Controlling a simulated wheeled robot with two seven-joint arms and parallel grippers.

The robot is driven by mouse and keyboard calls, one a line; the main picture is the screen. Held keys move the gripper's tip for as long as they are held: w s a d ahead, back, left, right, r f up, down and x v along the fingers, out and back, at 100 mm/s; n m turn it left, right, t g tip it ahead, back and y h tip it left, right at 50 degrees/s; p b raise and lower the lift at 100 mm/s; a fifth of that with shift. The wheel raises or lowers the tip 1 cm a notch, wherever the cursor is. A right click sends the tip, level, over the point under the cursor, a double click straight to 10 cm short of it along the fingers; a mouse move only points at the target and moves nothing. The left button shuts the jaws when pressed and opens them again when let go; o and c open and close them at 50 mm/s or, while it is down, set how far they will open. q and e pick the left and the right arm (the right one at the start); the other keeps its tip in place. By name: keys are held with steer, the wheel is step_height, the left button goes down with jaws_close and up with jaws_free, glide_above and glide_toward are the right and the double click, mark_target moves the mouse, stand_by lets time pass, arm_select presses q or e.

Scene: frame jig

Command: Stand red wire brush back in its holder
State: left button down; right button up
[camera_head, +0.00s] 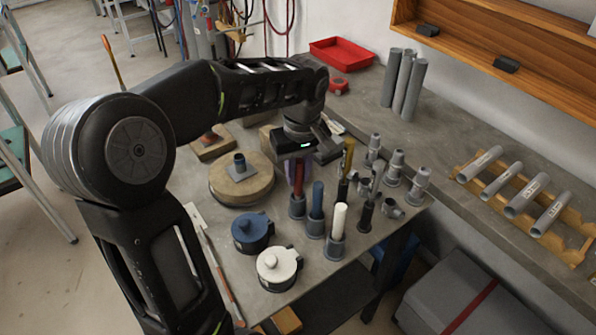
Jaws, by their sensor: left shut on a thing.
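The red wire brush (298,178) is upright below my left gripper (298,160), whose jaws are shut on the upper part of its handle. The brush's lower end meets the mouth of a grey cup-like holder (297,208). I cannot tell how deep it sits, and its bristles are hidden. My left arm reaches in from the left, over the bench. My right gripper is not in view.
Close to the right stand a blue-handled tool (317,198), a white-handled one (340,216) and a yellow-handled one (347,156). Several grey fittings (393,168) stand beyond. A blue pot (250,232) and a white pot (277,266) are in front. A round wooden block (226,188) lies left.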

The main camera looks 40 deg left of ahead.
arm_select(q)
steer(key=c, duration=1.2)
jaws_free()
steer(key=r, duration=0.7)
steer(key=shift+s+d+r, duration=0.25)
steer(key=shift+d+r, duration=0.15)
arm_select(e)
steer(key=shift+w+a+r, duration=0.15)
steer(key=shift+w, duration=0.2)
